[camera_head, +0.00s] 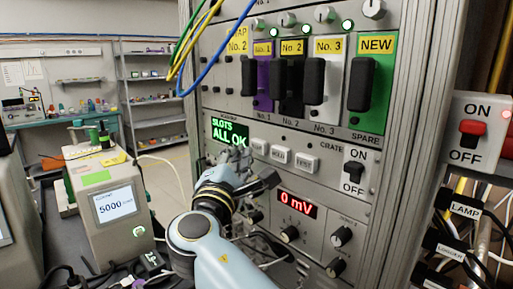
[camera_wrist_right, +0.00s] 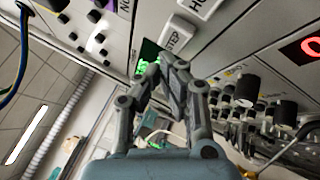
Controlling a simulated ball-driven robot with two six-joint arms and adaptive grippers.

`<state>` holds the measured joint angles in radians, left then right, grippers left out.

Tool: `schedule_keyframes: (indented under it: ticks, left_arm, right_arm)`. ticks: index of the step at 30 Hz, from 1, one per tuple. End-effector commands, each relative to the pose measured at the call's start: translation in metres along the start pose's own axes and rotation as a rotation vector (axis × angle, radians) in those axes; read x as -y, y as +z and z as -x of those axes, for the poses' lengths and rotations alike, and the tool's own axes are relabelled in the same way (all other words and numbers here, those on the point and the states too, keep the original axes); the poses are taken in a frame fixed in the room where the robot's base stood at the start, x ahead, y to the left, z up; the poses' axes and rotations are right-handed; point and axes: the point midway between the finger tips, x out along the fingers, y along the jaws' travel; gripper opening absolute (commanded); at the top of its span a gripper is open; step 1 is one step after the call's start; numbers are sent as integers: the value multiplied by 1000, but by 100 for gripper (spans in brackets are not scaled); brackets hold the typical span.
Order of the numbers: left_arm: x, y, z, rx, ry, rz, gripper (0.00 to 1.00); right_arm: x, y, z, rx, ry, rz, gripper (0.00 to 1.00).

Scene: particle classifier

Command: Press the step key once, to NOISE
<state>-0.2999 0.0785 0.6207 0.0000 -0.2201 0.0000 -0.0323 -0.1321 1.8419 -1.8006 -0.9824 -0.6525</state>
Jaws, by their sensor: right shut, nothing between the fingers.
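The step key (camera_head: 260,146) is a white rectangular key, leftmost of three in a row on the grey crate panel. It shows with its STEP label in the right wrist view (camera_wrist_right: 176,38). My right gripper (camera_head: 243,168) is just below and left of it in the head view. In the wrist view the fingertips (camera_wrist_right: 165,62) are together and empty, close to the key's lower end; I cannot tell whether they touch it. The small green display (camera_head: 229,133) left of the key reads "SLOTS ALL OK". My left gripper is not in view.
To the right of the key are the hold key (camera_head: 279,154), another white key (camera_head: 305,163) and an ON/OFF switch (camera_head: 354,172). Below are a red "0 mV" display (camera_head: 297,204) and several black knobs. Modules with black handles stand above. Cables hang at the upper left.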

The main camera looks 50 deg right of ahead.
Motion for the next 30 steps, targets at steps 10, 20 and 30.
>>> schedule_keyframes:
  ticks: [10, 20, 30]
  left_arm:
    - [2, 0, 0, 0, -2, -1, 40]
    - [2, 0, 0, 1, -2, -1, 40]
    - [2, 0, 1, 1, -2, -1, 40]
  right_arm:
    - [3, 4, -7, 0, 0, 0, 0]
    - [4, 4, -7, 0, 0, 0, 0]
    - [5, 6, -10, 0, 1, 1, 0]
